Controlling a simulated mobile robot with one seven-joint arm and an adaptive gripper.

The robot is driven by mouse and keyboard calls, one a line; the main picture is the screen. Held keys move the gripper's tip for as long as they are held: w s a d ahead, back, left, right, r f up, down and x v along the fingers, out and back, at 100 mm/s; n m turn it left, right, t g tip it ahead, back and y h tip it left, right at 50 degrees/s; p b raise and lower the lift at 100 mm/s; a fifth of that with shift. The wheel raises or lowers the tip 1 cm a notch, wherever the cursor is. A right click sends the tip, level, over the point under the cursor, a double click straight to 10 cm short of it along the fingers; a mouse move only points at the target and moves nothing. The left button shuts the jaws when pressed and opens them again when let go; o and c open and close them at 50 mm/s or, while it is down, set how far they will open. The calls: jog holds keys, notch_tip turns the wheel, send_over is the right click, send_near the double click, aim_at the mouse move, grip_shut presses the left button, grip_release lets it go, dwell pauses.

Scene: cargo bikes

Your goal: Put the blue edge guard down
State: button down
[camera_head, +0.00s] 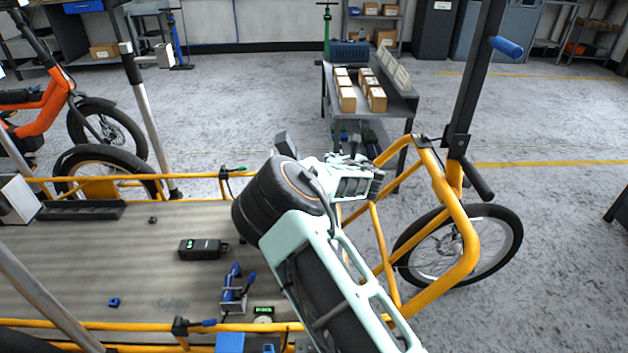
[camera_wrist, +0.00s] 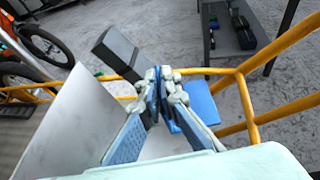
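My gripper (camera_wrist: 154,88) has its fingers drawn together at the middle of the wrist view. A flat blue piece, the blue edge guard (camera_wrist: 203,100), shows just behind and right of the fingers, in front of a yellow rail. It appears held, though the fingers hide where they grip it. In the head view my gripper (camera_head: 355,172) is above the right end of the cargo bike, and my arm hides the guard. A dark block (camera_wrist: 115,52) shows left of the fingertips; its link to the gripper is unclear.
The cargo bed (camera_head: 90,262) has yellow rails. On it lie a black device (camera_head: 203,249), a blue clamp-like tool (camera_head: 233,290) and a small blue piece (camera_head: 114,302). Much of the left bed is bare. A table with cartons (camera_head: 348,99) stands behind; a dark post (camera_head: 473,85) rises at right.

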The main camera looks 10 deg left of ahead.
jog(key=s+d+r+m+h, duration=0.1)
jog(key=s+d+r, duration=0.2)
jog(key=d+r, duration=0.25)
jog(key=s+d+r+m+t+h, duration=0.1)
jog(key=s+d+r+m+h, duration=0.2)
jog(key=d, duration=0.4)
jog(key=s+d+r, duration=0.3)
jog(key=d+r, duration=0.3)
jog(key=d, duration=0.1)
jog(key=s+d+m+h, duration=0.1)
jog(key=s+d, duration=0.6)
jog(key=shift+s+f+t+h, duration=0.15)
jog(key=shift+s+t+h, duration=0.15)
jog(key=shift+s+h, duration=0.1)
